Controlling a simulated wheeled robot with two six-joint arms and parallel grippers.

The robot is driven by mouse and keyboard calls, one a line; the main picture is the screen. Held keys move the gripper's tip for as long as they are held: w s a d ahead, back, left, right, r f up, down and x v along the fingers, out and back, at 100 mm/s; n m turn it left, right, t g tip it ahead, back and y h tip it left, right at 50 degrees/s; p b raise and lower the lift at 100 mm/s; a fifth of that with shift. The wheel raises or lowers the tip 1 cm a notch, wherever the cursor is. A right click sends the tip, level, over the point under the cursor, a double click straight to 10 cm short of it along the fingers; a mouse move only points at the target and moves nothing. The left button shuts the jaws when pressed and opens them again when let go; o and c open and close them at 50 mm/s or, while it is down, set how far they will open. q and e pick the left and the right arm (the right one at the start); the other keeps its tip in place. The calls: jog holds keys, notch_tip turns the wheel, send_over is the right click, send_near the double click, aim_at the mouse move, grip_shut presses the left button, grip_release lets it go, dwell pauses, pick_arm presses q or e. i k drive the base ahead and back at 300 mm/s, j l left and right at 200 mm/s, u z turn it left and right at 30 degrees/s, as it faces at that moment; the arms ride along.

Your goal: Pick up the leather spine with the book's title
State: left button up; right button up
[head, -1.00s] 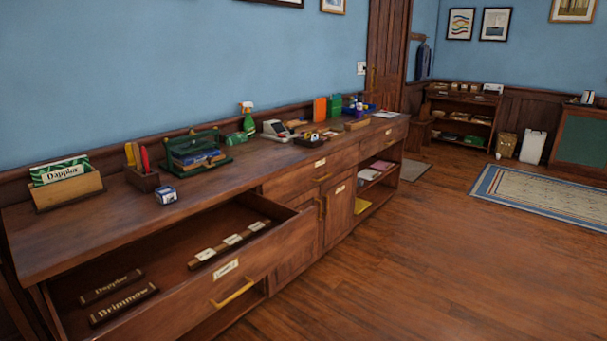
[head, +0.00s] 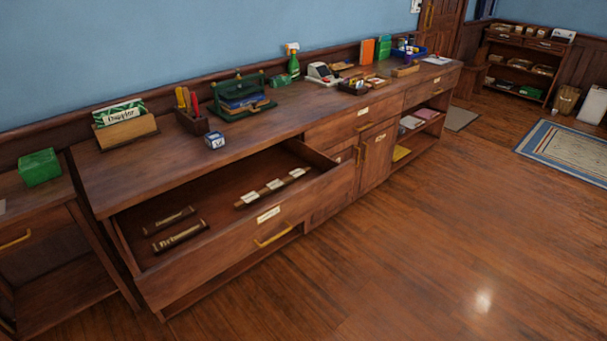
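Two dark leather spines with gold lettering lie in the open drawer (head: 218,250) of the long wooden counter. The rear spine (head: 168,220) read "Dapplor" a second ago; the front spine (head: 181,235) read "Drimmow". Their letters are too small to read now. A book (head: 121,114) with a green and white cover, titled "Dapplor", stands in a wooden holder (head: 125,133) on the counter top. Neither of my grippers is in view.
A dark strip with white labels (head: 272,188) lies farther right in the drawer. The counter top holds a pen box (head: 191,122), a small blue and white box (head: 214,140) and a green case (head: 243,99). A green box (head: 39,168) sits on the left cabinet. The floor (head: 400,260) in front is clear.

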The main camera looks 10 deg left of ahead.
aim_at(154, 228)
jog(key=u, duration=1.4)
jog(key=i+z, duration=0.15)
jog(key=i, duration=0.85)
